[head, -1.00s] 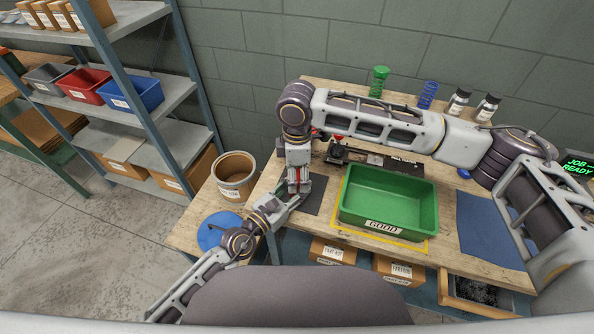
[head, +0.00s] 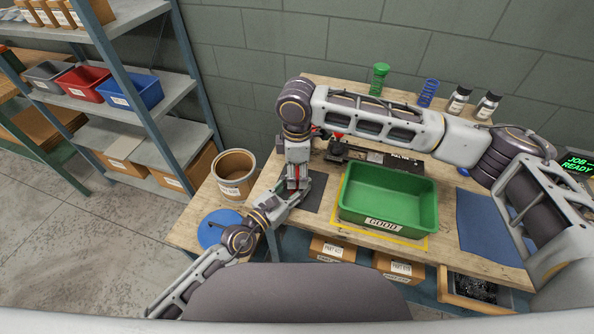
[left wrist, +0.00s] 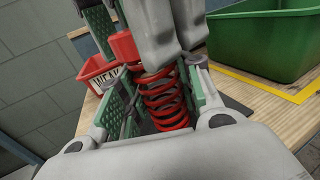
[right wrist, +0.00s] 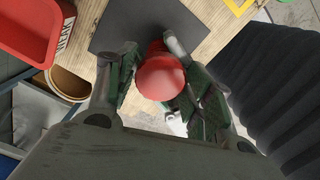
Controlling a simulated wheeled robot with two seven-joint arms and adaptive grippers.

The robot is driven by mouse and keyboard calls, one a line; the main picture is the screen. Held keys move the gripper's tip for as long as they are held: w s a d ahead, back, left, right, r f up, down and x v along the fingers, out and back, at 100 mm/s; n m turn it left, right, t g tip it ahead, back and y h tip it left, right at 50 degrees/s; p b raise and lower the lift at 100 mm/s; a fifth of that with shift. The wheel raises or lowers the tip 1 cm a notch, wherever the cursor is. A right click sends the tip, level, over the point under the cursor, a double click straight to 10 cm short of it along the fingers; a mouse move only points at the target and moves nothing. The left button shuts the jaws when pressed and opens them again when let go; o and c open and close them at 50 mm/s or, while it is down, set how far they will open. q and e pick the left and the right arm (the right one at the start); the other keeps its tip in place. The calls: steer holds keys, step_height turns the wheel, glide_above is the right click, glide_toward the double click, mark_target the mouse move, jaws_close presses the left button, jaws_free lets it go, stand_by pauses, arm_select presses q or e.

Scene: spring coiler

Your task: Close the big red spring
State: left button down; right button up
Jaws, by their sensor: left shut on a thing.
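The big red spring (left wrist: 165,103) stands between the fingers of my left gripper (left wrist: 160,105) in the left wrist view, its coils visible. That gripper is shut on it from the side. A red rounded top (right wrist: 160,77) shows in the right wrist view between the fingers of my right gripper (right wrist: 152,62), which points down from above. Its fingers are spread on both sides of the top, with a small gap at the left. In the head view only a little red of the spring shows between my grippers, above the dark mat (head: 318,190).
A green bin (head: 388,227) marked GOOD stands just right of the mat. A red bin (right wrist: 25,32) is near, with a label. A cardboard drum (head: 235,172) and a blue disc (head: 218,229) are at the left. A green spring (head: 378,80) and blue spring (head: 428,93) stand at the back.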

steer(key=shift+o, duration=1.1)
steer(key=shift+r, duration=0.1)
step_height(320, 180, up, 12)
arm_select(q)
steer(key=c, duration=0.9)
jaws_free()
steer(key=shift+s+a, duration=0.15)
steer(key=v, duration=1.1)
steer(key=shift+s+a, duration=0.2)
